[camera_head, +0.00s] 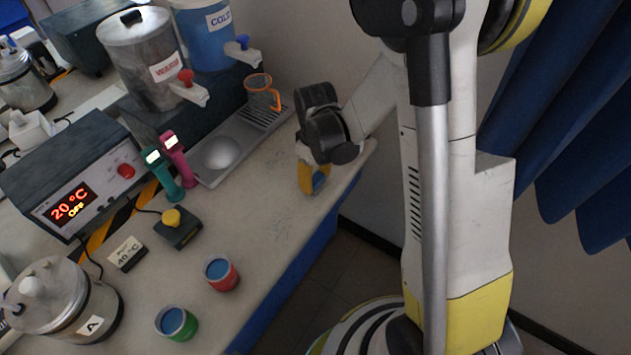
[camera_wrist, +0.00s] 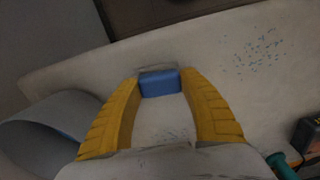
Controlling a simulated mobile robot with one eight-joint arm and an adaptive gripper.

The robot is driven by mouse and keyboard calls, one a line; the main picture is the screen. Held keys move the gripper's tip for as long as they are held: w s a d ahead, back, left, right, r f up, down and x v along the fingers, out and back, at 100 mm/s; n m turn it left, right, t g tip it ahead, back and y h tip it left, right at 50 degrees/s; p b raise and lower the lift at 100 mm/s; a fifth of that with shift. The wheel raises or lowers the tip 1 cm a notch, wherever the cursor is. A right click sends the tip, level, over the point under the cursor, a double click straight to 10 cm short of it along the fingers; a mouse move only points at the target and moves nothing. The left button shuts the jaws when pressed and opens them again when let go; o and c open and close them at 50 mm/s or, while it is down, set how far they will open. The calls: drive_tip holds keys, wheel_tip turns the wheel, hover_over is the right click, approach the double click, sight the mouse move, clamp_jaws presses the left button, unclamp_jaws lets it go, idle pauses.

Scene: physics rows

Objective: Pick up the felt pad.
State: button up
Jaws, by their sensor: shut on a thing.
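The felt pad appears to be the small blue block (camera_wrist: 160,84) between my fingertips in the wrist view. In the wrist view my gripper (camera_wrist: 159,82) has both yellow fingers against the sides of the pad. I cannot tell whether the pad touches the counter or is just above it.
A drip tray (camera_head: 222,154) with an orange-handled glass (camera_head: 262,92) lies left of my gripper. Teal (camera_head: 163,176) and magenta (camera_head: 177,158) handheld devices stand further left. Red (camera_head: 221,273) and green (camera_head: 177,323) cups stand toward the front. The counter between is clear.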

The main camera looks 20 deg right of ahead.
sight(316, 178)
drive_tip(key=shift+r, duration=0.1)
wheel_tip(316, 178, up, 5)
drive_tip(key=p, duration=0.2)
drive_tip(key=shift+d+f+p, duration=0.1)
drive_tip(key=shift+f+p, duration=0.1)
drive_tip(key=shift+p, duration=0.1)
drive_tip(key=s+d+r+p, duration=0.3)
drive_tip(key=s+d+r, duration=0.2)
drive_tip(key=d, duration=0.5)
drive_tip(key=shift+d+r, duration=0.2)
drive_tip(key=shift+r, duration=0.4)
